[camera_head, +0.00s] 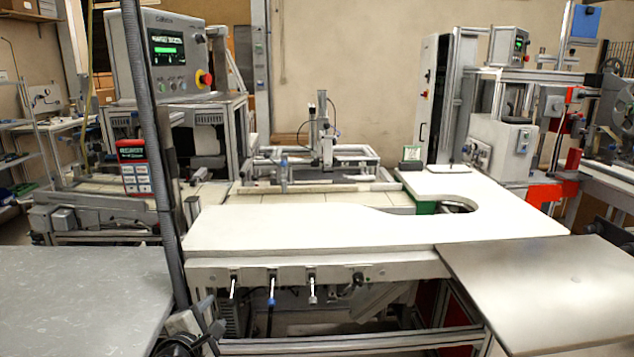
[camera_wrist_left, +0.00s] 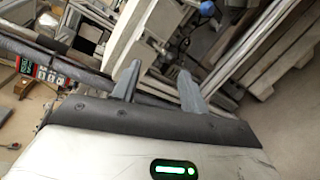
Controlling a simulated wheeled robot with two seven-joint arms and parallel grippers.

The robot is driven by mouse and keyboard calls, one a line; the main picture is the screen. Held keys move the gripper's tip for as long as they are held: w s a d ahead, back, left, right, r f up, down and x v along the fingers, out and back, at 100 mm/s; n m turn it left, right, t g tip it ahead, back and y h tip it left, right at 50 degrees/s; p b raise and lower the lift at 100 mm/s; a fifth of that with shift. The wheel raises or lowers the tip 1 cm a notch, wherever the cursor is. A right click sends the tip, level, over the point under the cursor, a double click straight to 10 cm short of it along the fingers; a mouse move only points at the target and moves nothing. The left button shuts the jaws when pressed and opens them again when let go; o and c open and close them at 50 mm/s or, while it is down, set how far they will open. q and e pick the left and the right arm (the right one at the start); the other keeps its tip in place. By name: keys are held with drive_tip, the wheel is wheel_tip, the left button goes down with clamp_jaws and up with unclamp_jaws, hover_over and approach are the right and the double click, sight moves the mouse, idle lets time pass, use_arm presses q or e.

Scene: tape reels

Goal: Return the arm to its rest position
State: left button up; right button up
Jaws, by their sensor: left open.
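My left gripper (camera_wrist_left: 157,84) shows in the left wrist view with its two grey fingers apart and nothing between them. In the head view, what looks like my left gripper (camera_head: 208,317) is low at the left, in front of the white worktable (camera_head: 300,228) and below its top. It is small and partly cut off by the bottom edge there. My right gripper is not in view.
A dark upright pole (camera_head: 156,150) rises close by the left gripper. Grey side tables stand at left (camera_head: 75,300) and right (camera_head: 550,290). Levers (camera_head: 271,290) stick out under the worktable's front edge. A control box (camera_head: 165,55) stands behind. The white top is bare.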

use_arm(q)
drive_tip(key=s+d+f+m+g, duration=0.1)
drive_tip(key=s+f+m, duration=0.3)
drive_tip(key=s+m, duration=0.4)
drive_tip(key=s+d+f+m+g, duration=0.2)
drive_tip(key=s+f+m, duration=0.3)
drive_tip(key=s, duration=0.9)
drive_tip(key=s+d+f+m+g, duration=0.2)
drive_tip(key=s+f+m, duration=0.3)
drive_tip(key=s+m, duration=0.6)
drive_tip(key=shift+d+f+h, duration=0.15)
drive_tip(key=shift+d+h, duration=0.25)
drive_tip(key=shift+d, duration=0.3)
